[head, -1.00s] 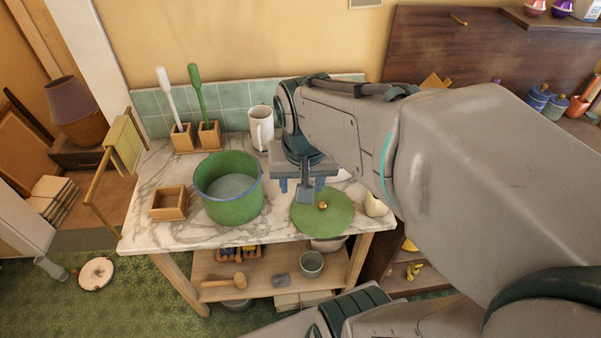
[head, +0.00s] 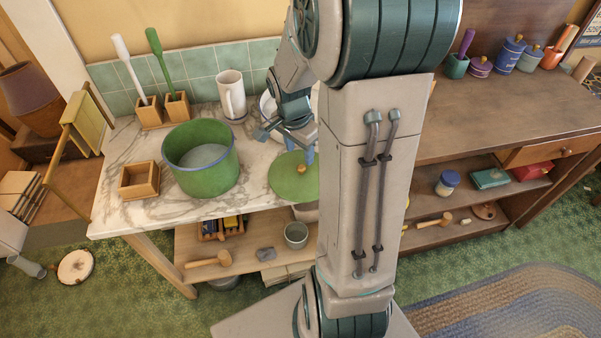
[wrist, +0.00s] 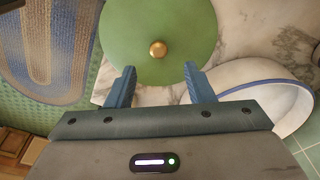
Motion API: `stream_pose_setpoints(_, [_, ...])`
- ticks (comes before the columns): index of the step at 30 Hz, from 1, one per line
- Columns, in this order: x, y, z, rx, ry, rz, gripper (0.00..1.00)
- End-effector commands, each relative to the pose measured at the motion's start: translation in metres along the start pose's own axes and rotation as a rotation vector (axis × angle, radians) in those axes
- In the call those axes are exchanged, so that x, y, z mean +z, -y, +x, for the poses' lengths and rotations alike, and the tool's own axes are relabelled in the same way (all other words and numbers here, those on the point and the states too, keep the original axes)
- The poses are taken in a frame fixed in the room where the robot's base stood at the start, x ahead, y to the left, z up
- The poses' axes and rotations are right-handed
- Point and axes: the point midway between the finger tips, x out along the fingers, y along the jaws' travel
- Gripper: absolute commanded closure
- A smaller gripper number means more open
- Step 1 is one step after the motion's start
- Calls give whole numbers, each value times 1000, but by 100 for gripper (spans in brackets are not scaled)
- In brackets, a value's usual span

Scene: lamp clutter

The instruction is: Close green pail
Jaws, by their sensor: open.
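The green pail (head: 205,180) stands open and upright on the marble-topped table, with a grey inside and a blue rim line. A round green lid (head: 285,182) with a brass knob (head: 301,169) lies flat on the table to the right of the pail; my arm hides its right part. In the wrist view the lid (wrist: 150,20) and its knob (wrist: 158,49) show just beyond my fingertips. My gripper (wrist: 158,70) is open and empty, its two blue fingers apart on either side of the knob's line. In the head view my gripper (head: 290,140) is above the lid's far edge.
A small wooden box (head: 139,181) stands left of the pail. Two brushes in wooden holders (head: 162,110) and a white mug (head: 231,94) stand behind it. A white bowl (wrist: 265,85) with a blue rim is close beside my gripper. A lower shelf holds a mallet (head: 209,260).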

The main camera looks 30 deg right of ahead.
Motion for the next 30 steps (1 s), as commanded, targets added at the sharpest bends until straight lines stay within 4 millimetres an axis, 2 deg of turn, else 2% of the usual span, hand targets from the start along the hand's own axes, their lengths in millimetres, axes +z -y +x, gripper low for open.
stream_pose_setpoints(8, [2,-1,22,1,2,-3,52])
stream_pose_setpoints(16, [4,-2,58,2,2,-1,52])
stream_pose_setpoints(26, [4,-2,65,-1,0,-2,52])
stream_pose_setpoints(27, [4,-2,65,-1,0,-2,57])
stream_pose_setpoints(30, [4,-2,64,-1,0,-2,85])
